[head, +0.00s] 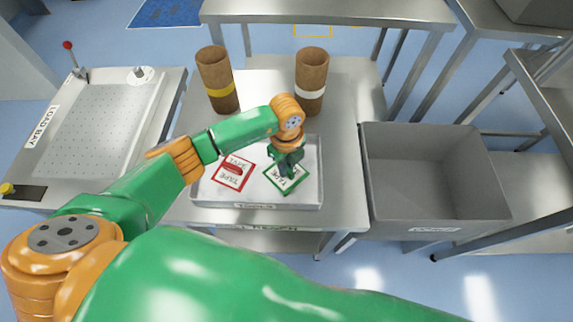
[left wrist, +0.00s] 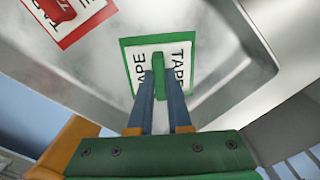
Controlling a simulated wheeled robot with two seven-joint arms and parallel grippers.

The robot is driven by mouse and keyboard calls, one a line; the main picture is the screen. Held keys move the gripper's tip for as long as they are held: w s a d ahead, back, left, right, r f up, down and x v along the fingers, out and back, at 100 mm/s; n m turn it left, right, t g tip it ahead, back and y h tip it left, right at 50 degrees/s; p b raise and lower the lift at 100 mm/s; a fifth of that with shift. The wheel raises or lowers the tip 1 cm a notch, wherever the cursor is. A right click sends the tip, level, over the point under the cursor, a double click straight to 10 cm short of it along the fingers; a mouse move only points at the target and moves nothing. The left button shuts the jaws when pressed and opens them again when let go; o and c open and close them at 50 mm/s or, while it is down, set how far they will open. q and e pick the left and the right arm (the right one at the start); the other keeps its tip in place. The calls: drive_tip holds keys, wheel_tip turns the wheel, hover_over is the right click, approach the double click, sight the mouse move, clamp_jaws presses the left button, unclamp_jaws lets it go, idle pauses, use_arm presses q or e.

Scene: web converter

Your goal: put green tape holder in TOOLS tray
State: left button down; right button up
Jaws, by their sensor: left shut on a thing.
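My left gripper (head: 287,170) reaches down over the green square. In the left wrist view its two blue-grey fingers are shut on the green tape holder (left wrist: 159,75), a green bar over the green square. I cannot tell if it touches the tray. A red tape holder (head: 233,169) lies on the red square. My right gripper is not in view.
Two brown cardboard tubes, one with a yellow band (head: 216,80) and one with a white band (head: 311,80), stand behind the tray. A grey bin (head: 435,175) is on the right and looks empty. A perforated plate (head: 95,125) is on the left.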

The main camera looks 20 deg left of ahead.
use_arm(q)
drive_tip(key=shift+f, duration=0.15)
drive_tip(key=c, duration=0.9)
unclamp_jaws()
drive_tip(key=shift+o, duration=0.2)
drive_tip(key=shift+r, duration=0.55)
wheel_tip(320, 180, up, 11)
drive_tip(key=shift+r+b, duration=0.2)
drive_tip(key=shift+b, duration=0.2)
